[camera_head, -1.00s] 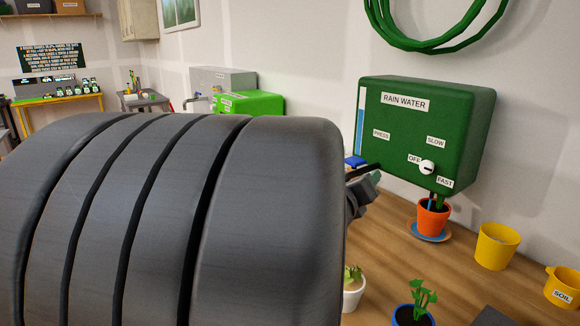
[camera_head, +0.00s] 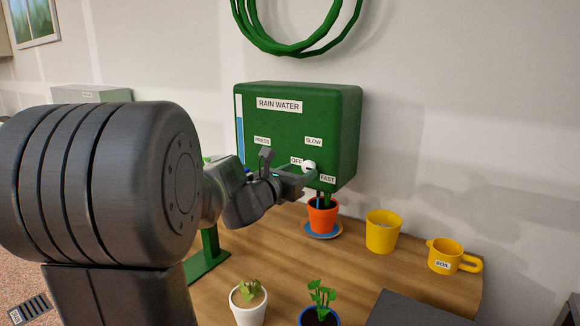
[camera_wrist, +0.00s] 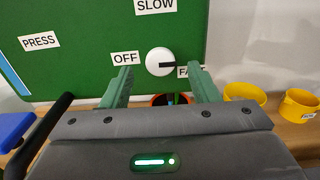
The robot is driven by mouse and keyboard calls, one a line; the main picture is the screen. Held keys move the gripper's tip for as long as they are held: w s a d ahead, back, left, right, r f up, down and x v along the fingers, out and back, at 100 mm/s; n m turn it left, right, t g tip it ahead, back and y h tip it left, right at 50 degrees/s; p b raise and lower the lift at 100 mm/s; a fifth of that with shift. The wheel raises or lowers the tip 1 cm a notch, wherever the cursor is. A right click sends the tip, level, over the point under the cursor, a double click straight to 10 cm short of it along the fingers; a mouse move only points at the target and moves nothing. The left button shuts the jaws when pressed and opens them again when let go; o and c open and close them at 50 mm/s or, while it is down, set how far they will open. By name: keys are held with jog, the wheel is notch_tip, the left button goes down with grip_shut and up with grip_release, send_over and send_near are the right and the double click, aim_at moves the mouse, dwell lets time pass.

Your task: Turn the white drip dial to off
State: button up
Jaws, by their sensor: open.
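The white drip dial (camera_head: 309,166) is on the front of the green rain water tank (camera_head: 345,120), between the OFF, SLOW and FAST labels. In the wrist view the dial (camera_wrist: 159,61) shows a dark pointer mark toward the right, at the FAST label (camera_wrist: 187,72), which is partly hidden by a finger. The OFF label (camera_wrist: 125,58) is just left of the dial. My gripper (camera_wrist: 160,80) is open, its two green fingers below and either side of the dial. I cannot tell whether a finger touches it. In the head view my gripper (camera_head: 300,172) reaches the dial.
An orange pot (camera_head: 322,216) on a blue saucer stands below the tank. A yellow pot (camera_head: 382,232) and a yellow SOIL mug (camera_head: 445,256) stand to the right. Two potted plants, one white pot (camera_head: 249,305), stand at the front of the wooden bench.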

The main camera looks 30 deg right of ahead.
aim_at(307, 167)
jog(key=shift+x, duration=1.9)
jog(key=shift+c, duration=0.2)
jog(key=c, duration=0.9)
